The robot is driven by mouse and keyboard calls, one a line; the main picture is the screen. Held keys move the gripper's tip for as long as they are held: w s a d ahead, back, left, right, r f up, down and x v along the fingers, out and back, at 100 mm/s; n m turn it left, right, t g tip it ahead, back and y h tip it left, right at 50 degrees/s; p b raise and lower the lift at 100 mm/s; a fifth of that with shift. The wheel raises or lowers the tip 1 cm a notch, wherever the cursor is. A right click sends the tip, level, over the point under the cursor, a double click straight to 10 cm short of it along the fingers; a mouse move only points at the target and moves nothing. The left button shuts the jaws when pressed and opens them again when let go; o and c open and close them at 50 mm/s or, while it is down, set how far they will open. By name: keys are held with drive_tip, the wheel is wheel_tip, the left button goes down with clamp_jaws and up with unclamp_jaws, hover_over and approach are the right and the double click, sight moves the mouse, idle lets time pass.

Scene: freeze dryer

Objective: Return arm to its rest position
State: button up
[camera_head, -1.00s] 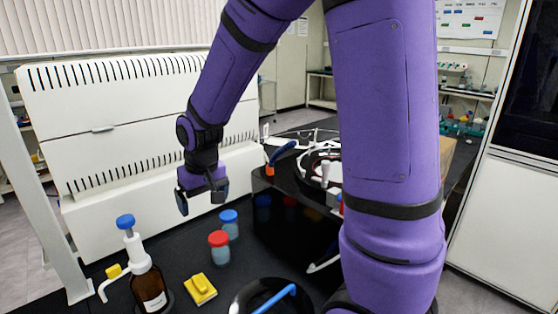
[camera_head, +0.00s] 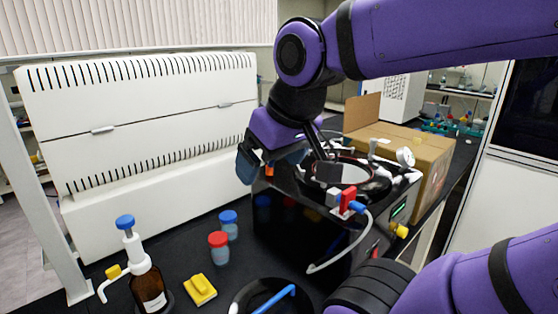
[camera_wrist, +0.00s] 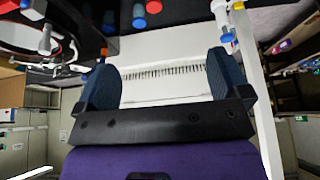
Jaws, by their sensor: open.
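My purple arm reaches across the upper right in the head view. My gripper (camera_head: 290,172) hangs in front of the black freeze dryer (camera_head: 290,225), its fingers near the left and top edge of the machine in the picture. In the wrist view my gripper (camera_wrist: 163,85) shows two dark blue fingers spread wide with nothing between them. The white slotted panel stands behind the gap. Part of the freeze dryer's round top is hidden by the gripper in the head view.
A brown bottle with a blue-topped pump (camera_head: 148,284), a red-capped jar (camera_head: 219,248), a blue-capped jar (camera_head: 229,224) and a yellow sponge (camera_head: 200,290) stand on the black bench. A cardboard box (camera_head: 425,160) is behind the dryer. A white slotted cabinet (camera_head: 150,130) is at left.

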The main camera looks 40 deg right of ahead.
drive_tip(key=shift+s+r, duration=0.1)
drive_tip(key=shift+s, duration=0.7)
idle(0.9)
